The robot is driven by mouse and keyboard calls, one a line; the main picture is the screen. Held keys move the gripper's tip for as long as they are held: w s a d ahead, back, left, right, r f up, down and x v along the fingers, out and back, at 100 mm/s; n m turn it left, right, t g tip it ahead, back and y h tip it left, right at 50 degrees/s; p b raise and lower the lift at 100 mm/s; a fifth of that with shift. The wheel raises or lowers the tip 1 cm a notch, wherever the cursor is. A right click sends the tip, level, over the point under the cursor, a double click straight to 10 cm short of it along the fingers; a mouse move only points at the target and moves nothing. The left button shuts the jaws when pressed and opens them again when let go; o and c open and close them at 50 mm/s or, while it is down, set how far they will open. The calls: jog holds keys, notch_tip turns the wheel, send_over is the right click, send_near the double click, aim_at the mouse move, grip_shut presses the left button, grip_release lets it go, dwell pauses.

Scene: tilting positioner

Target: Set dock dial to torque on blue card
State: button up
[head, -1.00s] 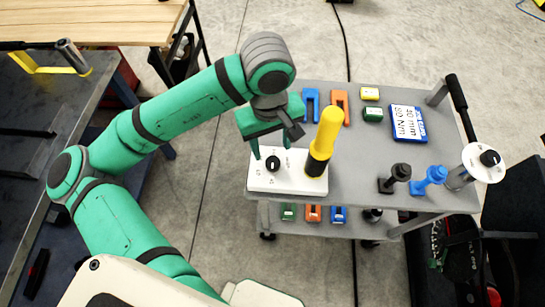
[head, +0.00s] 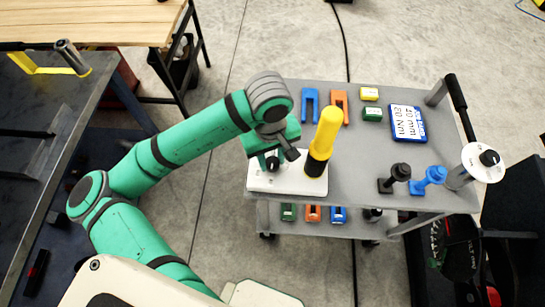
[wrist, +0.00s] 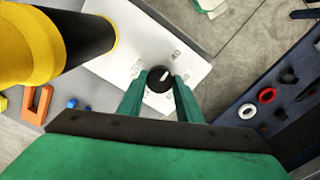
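The dock (head: 300,187) is a white box on the grey cart, with a black round dial (head: 272,163) on its left part. In the wrist view the dial (wrist: 159,79) has a white pointer line towards the upper right, with small unreadable marks around it. My gripper (wrist: 160,77) is over the dock, its green fingers on either side of the dial, seemingly with a slight gap; I see no clear contact. The blue card (head: 408,123) lies at the cart's back right; its large print seems to read 40 mm and 80 Nm.
A yellow and black upright tool (head: 322,142) stands on the dock, close right of my gripper. Blue (head: 310,104) and orange (head: 340,106) forks, yellow and green blocks lie behind. Black (head: 395,178) and blue (head: 430,180) pieces stand right, near a white disc with a knob (head: 483,162).

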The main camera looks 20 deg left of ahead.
jog(key=shift+c, duration=0.9)
jog(key=shift+s, duration=0.1)
jog(key=m, duration=0.5)
jog(key=shift+r+m, duration=0.1)
jog(key=shift+m, duration=0.3)
jog(key=m, duration=0.6)
jog(key=shift+w, duration=0.2)
jog(key=m, duration=0.5)
jog(key=shift+m, duration=0.4)
jog(key=m, duration=0.6)
